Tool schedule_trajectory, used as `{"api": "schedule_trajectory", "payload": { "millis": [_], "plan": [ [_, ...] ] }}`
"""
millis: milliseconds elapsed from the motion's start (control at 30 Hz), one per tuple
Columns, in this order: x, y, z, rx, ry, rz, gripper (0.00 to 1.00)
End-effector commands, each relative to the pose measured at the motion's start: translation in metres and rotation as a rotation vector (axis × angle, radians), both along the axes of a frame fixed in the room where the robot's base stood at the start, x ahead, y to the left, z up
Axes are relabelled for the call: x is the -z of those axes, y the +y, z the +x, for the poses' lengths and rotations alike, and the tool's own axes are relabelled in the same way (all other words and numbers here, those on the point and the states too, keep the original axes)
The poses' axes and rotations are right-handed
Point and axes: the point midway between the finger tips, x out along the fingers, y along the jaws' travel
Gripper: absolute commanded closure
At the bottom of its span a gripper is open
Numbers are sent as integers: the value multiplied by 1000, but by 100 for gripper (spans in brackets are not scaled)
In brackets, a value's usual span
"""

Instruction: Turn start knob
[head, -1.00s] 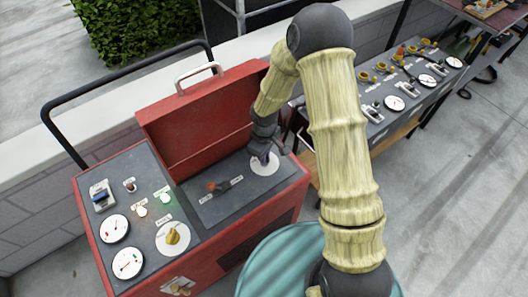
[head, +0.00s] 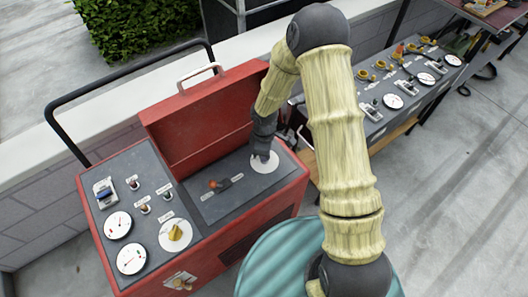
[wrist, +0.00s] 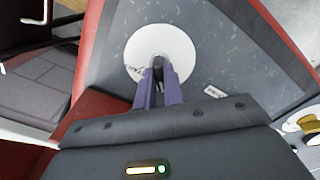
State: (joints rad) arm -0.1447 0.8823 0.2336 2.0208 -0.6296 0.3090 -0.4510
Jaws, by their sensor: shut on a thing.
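A red generator-like box (head: 240,228) with an open lid stands at the left, with grey control panels on top. On its right panel is a round white dial plate (head: 262,167) with a small dark knob at its middle. My gripper (head: 262,156) reaches down onto this knob. In the wrist view, the purple fingers of my gripper (wrist: 158,78) are shut on the dark knob (wrist: 158,62) over the white plate (wrist: 178,42). The fingers hide part of the knob, and its label is only partly in view.
The left panel carries a yellow knob (head: 175,234), two gauges, small indicators and a blue switch (head: 105,193). An orange-tipped lever (head: 215,184) sits left of the dial. The raised red lid (head: 205,120) stands close behind my arm. A second panel (head: 390,105) stands at the right.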

Motion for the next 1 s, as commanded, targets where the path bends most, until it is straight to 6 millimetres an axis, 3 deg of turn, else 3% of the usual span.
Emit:
{"api": "schedule_trajectory", "payload": {
  "millis": [67,100,200,633,1000],
  "plan": [
    [-1,1,1,-1,-4,2,100],
    [-1,1,1,-1,-4,2,86],
    [-1,1,1,0,-3,2,68],
    [-9,0,1,2,-2,2,68],
    [-75,0,1,3,-6,3,68]
  ]
}}
